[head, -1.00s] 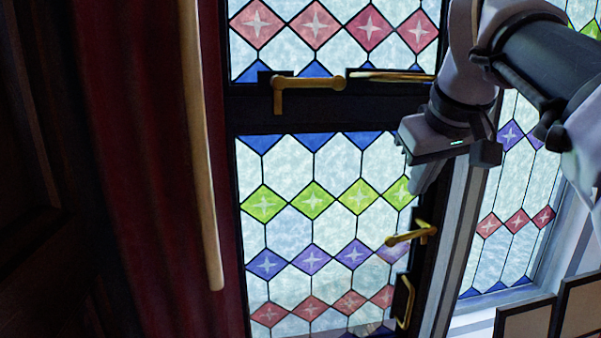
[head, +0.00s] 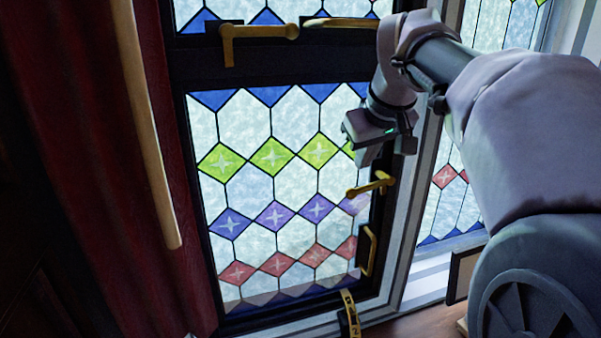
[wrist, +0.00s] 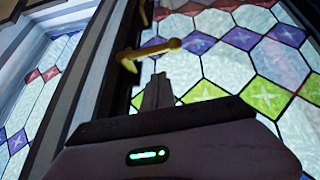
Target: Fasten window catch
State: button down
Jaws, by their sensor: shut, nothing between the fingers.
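A brass window catch (head: 372,185) sits on the dark right-hand frame of the lower stained-glass window (head: 270,172). Its lever points left and slightly down across the glass. The catch also shows in the wrist view (wrist: 150,50), just beyond my fingertips. My gripper (head: 363,158) is shut and empty, just above the catch in the head view. In the wrist view its closed fingers (wrist: 157,94) point toward the catch, with a small gap showing. I cannot tell whether the catch is engaged.
A brass loop handle (head: 367,250) is below the catch. Another brass lever (head: 258,32) and a brass bar (head: 345,22) are on the upper crossbar. A red curtain (head: 95,150) and wooden pole (head: 148,130) hang left. A yellow-and-black strip (head: 349,312) is at the sill.

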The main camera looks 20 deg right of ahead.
jog(key=f, duration=0.2)
jog(key=s+f, duration=0.1)
jog(key=shift+d, duration=0.3)
jog(key=shift+f+b, duration=0.15)
jog(key=shift+b, duration=0.15)
